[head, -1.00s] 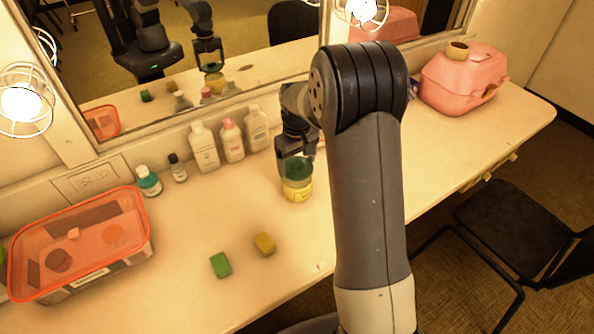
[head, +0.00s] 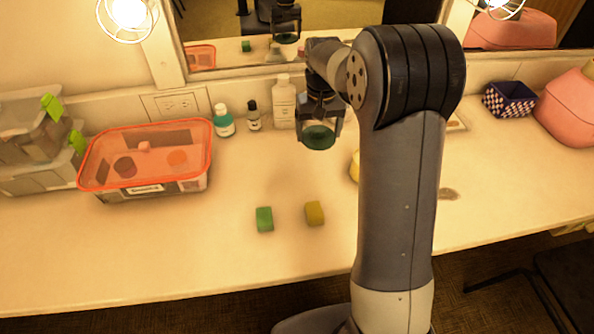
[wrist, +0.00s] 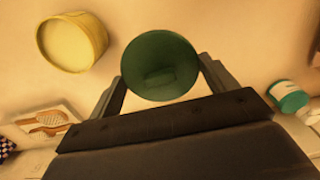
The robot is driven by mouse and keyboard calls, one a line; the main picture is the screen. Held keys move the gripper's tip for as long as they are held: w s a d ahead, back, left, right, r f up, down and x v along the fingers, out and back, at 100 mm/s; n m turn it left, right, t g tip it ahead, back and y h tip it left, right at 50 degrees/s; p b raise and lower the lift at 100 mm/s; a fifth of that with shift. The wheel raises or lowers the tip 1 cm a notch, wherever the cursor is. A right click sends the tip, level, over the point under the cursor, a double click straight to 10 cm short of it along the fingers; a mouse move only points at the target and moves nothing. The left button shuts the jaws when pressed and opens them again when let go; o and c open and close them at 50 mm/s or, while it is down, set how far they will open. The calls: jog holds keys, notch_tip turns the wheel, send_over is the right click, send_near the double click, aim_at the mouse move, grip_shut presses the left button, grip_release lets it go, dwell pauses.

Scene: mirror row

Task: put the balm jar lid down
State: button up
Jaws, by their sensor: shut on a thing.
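The balm jar lid (head: 318,137) is a dark green disc held between the fingers of my gripper (head: 320,122), above the counter. In the wrist view the green lid (wrist: 160,66) sits between the two fingertips of my gripper (wrist: 162,75). The yellow balm jar (head: 354,166) is mostly hidden behind my arm in the head view. In the wrist view the jar (wrist: 73,42) stands apart from the lid, at the upper left, with its pale yellow top showing.
A green block (head: 264,219) and a yellow block (head: 314,213) lie on the counter (head: 180,255). An orange-rimmed bin (head: 145,190) stands left. A teal-capped bottle (head: 223,121), a dark bottle (head: 253,115) and a white bottle (head: 284,103) stand by the wall. The front left counter is clear.

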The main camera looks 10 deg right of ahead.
send_over(314, 166)
notch_tip(314, 166, down, 6)
jog(key=shift+r, duration=0.25)
jog(key=shift+f, duration=2.35)
jog(key=shift+f, duration=0.15)
jog(key=o, duration=0.9)
notch_tip(314, 166, up, 12)
jog(key=shift+r, duration=0.15)
